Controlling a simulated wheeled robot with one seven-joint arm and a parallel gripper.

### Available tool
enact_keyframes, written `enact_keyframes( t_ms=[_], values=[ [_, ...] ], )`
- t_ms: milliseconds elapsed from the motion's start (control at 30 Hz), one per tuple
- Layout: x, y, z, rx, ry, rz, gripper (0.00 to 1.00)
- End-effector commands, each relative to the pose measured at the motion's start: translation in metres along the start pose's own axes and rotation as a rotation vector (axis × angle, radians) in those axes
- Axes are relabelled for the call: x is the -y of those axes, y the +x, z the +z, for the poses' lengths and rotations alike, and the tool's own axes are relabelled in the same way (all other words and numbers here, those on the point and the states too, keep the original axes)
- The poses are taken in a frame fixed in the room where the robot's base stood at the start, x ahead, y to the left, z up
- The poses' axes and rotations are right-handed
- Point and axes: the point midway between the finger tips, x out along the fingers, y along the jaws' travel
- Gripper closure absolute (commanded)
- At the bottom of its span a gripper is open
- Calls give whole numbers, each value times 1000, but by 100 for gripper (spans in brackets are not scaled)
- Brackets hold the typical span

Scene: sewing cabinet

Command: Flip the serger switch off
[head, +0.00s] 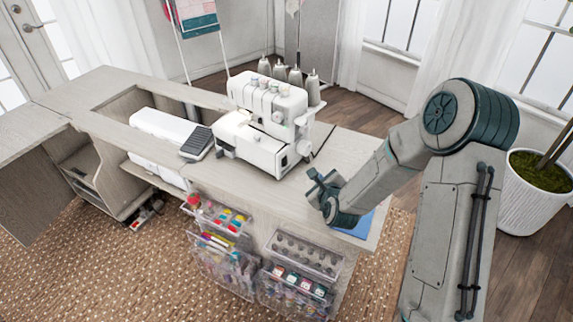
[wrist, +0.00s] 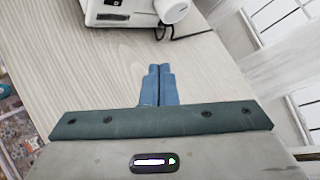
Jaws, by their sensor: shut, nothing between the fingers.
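The white serger (head: 262,130) stands on the sewing cabinet's top, with several thread cones behind it. Its right side and round white handwheel (wrist: 174,10) show at the top of the wrist view. A small dark patch is on the serger's side in the wrist view, but I cannot tell whether it is the switch or how it is set. My gripper (head: 314,180) is to the right of the serger and apart from it, above the cabinet top. Its blue fingers (wrist: 158,70) are shut together with nothing between them, pointing toward the serger.
A dark cord (wrist: 190,36) runs from the serger. A dark foot pedal (head: 197,143) is left of it, beside a recess with a white machine (head: 160,127). Clear bins (head: 222,255) hang on the cabinet's front. The wooden top (wrist: 75,75) before my fingers is clear.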

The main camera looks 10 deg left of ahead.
Motion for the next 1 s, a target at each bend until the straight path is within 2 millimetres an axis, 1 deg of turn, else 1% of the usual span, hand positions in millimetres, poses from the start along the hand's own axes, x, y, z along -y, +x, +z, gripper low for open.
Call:
enact_keyframes(
  t_ms=[67,167,567,767,1000],
  values=[
    [-2,3,-2,11,60,-16,100],
    [-2,5,-1,21,95,-29,100],
    [-3,6,1,22,96,-29,100],
    [-12,20,12,23,94,-27,100],
    [-27,44,33,23,95,-26,100]
  ],
)
